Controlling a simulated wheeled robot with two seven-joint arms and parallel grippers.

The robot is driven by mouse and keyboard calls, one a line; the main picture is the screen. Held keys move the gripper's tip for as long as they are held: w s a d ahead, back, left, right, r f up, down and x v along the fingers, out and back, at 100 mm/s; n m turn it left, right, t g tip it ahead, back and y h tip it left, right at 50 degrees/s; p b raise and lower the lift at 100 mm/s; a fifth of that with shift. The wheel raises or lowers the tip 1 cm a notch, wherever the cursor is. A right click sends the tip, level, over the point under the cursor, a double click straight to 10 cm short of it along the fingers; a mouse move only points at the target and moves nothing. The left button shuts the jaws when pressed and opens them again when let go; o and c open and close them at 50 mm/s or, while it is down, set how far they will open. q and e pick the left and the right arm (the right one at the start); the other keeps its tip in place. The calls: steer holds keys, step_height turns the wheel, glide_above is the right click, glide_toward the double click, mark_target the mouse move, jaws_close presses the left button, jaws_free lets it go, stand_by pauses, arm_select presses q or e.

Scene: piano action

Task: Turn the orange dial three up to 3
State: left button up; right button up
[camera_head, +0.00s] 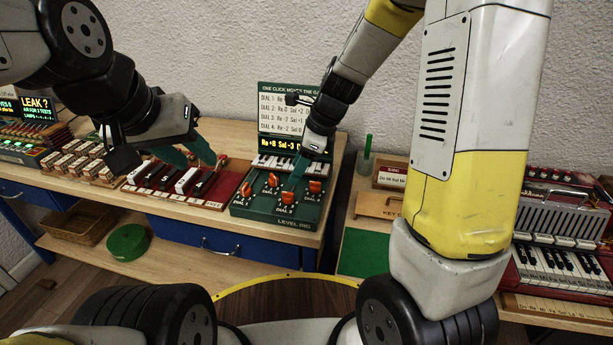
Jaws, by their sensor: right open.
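The orange dial three (287,198) sits at the front of the green level rig (262,211), above the label DIAL 3. My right gripper (291,187) comes down from above with its teal fingers at this dial. It is open; whether a finger touches the dial I cannot tell. The lit display (279,145) reads about "Re-8 Sol-3" and its right end is hidden by my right arm. The dial's exact setting is too small to read. My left gripper (196,157) hangs above the red key tray to the left, its teal fingers apart and empty.
Other orange dials (247,190) sit close around dial three, with one (315,186) just right of my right fingers. A printed card (277,113) stands behind. The red tray of keys (227,186) adjoins the rig. An accordion (560,240) stands far right.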

mark_target(290, 193)
steer(key=shift+m, duration=0.8)
steer(key=x, duration=0.6)
steer(key=d+x, duration=0.1)
steer(key=x, duration=0.2)
steer(key=shift+w+f, duration=0.2)
steer(key=shift+f, duration=0.25)
steer(key=shift+c, duration=0.4)
jaws_close()
